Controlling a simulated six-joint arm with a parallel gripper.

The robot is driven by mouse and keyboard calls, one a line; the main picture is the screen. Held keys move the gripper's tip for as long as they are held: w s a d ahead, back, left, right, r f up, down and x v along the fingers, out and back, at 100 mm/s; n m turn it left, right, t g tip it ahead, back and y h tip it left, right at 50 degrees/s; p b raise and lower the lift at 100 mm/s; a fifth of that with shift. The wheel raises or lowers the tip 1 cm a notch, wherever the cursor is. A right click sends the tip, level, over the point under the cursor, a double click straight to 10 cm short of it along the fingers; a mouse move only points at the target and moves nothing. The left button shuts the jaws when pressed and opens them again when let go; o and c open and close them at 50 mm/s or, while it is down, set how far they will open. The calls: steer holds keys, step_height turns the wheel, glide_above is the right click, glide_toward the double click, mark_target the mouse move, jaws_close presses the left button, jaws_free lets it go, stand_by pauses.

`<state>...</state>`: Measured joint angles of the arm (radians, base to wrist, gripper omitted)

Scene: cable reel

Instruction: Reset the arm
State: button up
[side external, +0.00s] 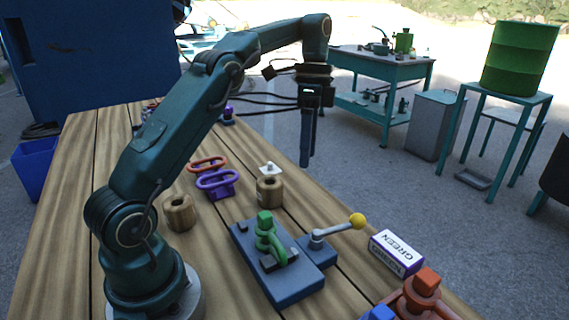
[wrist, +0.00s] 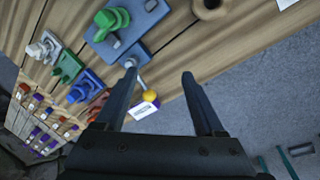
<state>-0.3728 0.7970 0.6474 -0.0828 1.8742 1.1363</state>
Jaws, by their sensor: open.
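My gripper (side external: 308,150) hangs pointing down, high above the right edge of the wooden table (side external: 95,190). My arm is raised and bent over the table.
A blue base (side external: 295,280) with a green part (side external: 265,232) and a yellow-knobbed lever (side external: 357,220) stands near the front. A GREEN-labelled box (side external: 397,253), an orange part (side external: 425,285), wooden spools (side external: 179,212) and a purple part (side external: 218,182) are around it. Air around my gripper is clear.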

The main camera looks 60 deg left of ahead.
steer(key=s+d+r+t+y, duration=0.1)
steer(key=s+d+r+t, duration=0.3)
steer(key=s+d+r, duration=0.5)
steer(key=s+d+f+n+t, duration=0.1)
steer(key=s+f+n+t, duration=0.2)
steer(key=s+f+n, duration=0.5)
steer(key=shift+d+f+n+y, duration=0.3)
steer(key=shift+d+f+n, duration=0.05)
steer(key=shift+f+n, duration=0.2)
